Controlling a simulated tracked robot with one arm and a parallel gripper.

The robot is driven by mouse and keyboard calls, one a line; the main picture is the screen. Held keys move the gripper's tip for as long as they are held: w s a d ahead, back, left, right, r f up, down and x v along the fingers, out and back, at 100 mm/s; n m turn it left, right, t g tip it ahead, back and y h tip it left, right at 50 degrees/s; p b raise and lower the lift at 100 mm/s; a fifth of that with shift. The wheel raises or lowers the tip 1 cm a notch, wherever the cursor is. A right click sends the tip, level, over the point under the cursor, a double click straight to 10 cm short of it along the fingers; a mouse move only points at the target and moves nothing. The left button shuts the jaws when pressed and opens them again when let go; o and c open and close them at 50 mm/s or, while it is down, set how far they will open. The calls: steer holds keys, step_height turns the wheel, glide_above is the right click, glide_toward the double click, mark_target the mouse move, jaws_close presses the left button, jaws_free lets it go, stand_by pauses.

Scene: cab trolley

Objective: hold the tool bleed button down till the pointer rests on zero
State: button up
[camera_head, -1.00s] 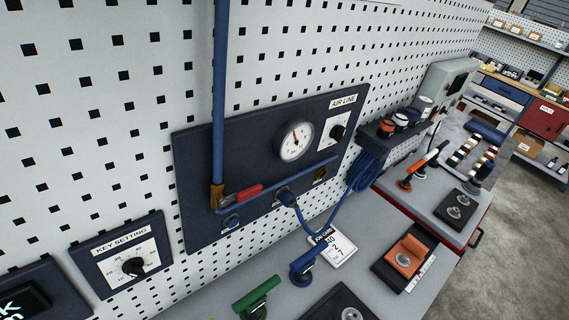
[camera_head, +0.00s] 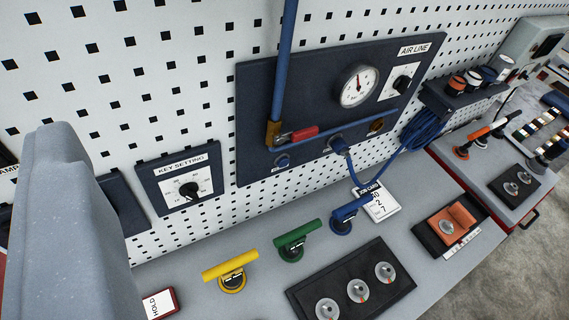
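The dark blue air line panel (camera_head: 256,110) hangs on the pegboard. Its round white gauge (camera_head: 357,86) has a red pointer standing roughly upright; the scale figures are too small to read. A red lever (camera_head: 303,133) lies along the blue pipe. A round blue fitting (camera_head: 282,160) is low on the panel. A blue hose (camera_head: 352,168) runs from the panel towards a blue tool (camera_head: 344,216) on the bench. I cannot make out which part is the tool bleed button. My gripper's fingers are not in view; a large grey shape at the left is probably part of my arm.
Green (camera_head: 298,237) and yellow (camera_head: 230,268) tools stand on the bench beside a black tray (camera_head: 305,297) of round pieces. A job card (camera_head: 377,202), an orange block (camera_head: 450,222) and a key setting panel (camera_head: 180,176) are nearby. Bench space between them is narrow.

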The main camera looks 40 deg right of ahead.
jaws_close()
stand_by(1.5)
